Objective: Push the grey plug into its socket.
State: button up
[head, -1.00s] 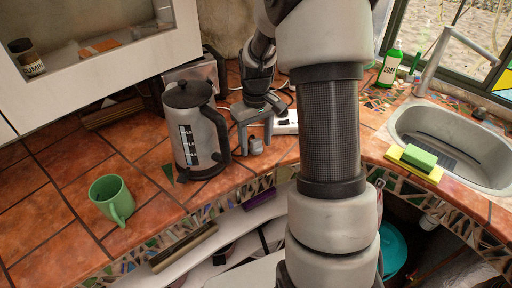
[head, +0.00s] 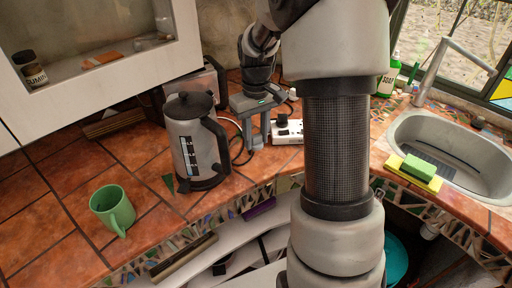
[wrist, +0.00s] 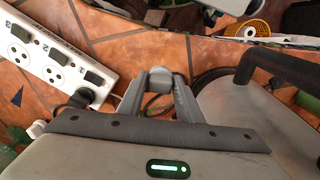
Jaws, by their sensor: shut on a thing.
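The grey plug (wrist: 160,76) is between the two fingers of my gripper (wrist: 158,92) in the wrist view, and the fingers are shut on it. In the head view my gripper (head: 257,138) is above the counter, just left of the white power strip (head: 290,131); the plug cannot be made out there. In the wrist view the strip (wrist: 50,52) lies to the left of the gripper, apart from the held plug. Two of its sockets show bare holes, with dark switches beside them. A black plug (wrist: 80,97) sits at its near end.
A steel kettle (head: 188,140) stands close to the left of my gripper. Dark cables lie on the tiles around it. A green mug (head: 113,208) is near the front left edge. The sink (head: 440,140), sponge (head: 418,167) and soap bottle (head: 389,75) are on the right.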

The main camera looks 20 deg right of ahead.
aim_at(258, 133)
jog(key=r, duration=0.4)
jog(key=shift+w+d+p, duration=0.3)
jog(key=shift+d+p, duration=0.05)
jog(key=shift+p, duration=0.05)
jog(key=w+d+m+p, duration=0.3)
jog(key=w+d+p, duration=0.1)
jog(key=d, duration=0.6)
jog(key=w+d+m+p, duration=0.3)
jog(key=d, duration=0.7)
jog(key=shift+f+b, duration=1.5)
jog(key=shift+f, duration=1)
jog(key=shift+p, duration=0.35)
jog(key=shift+f+b, duration=0.6)
jog(key=shift+f, duration=0.55)
jog(key=o, duration=1.1)
